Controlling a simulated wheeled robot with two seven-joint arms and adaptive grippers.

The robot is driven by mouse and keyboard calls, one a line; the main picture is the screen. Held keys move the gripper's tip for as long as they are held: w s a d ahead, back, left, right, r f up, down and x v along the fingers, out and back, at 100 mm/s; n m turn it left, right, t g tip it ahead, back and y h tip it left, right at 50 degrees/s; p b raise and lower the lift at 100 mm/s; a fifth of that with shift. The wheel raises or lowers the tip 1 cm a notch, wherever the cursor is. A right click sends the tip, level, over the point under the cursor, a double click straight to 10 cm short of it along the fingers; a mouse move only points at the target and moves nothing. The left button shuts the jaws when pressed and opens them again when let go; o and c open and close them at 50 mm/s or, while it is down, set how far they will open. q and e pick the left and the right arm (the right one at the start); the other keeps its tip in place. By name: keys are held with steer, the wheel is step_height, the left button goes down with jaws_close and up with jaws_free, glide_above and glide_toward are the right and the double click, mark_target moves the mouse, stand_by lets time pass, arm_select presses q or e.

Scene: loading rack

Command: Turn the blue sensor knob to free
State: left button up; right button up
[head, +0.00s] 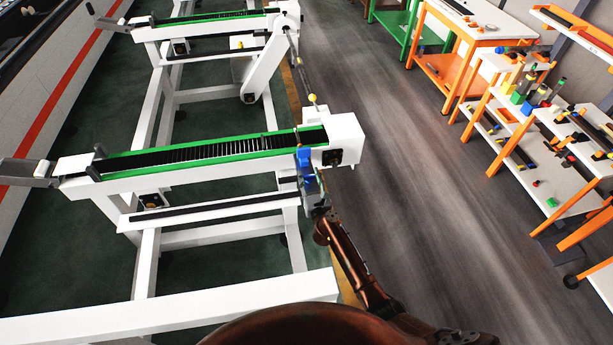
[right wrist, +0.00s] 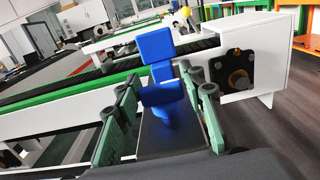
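The blue sensor knob (head: 304,164) is at the near side of the white and green conveyor rack, close to its right end. In the right wrist view the blue knob (right wrist: 156,46) stands up in the middle, with a wider blue part below it. My right gripper (head: 311,187) is right at it. In the right wrist view its two green-grey fingers (right wrist: 161,92) are apart, one on each side of the lower blue part. A gap shows on the left; contact on the right cannot be told. My left gripper is not in view.
The rack's white end box (head: 346,136) is just right of the knob. A second rack (head: 190,24) stands behind. Orange-framed shelves (head: 540,150) with coloured parts stand at the right. The grey floor (head: 430,180) between is clear.

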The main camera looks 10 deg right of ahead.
steer(key=c, duration=0.6)
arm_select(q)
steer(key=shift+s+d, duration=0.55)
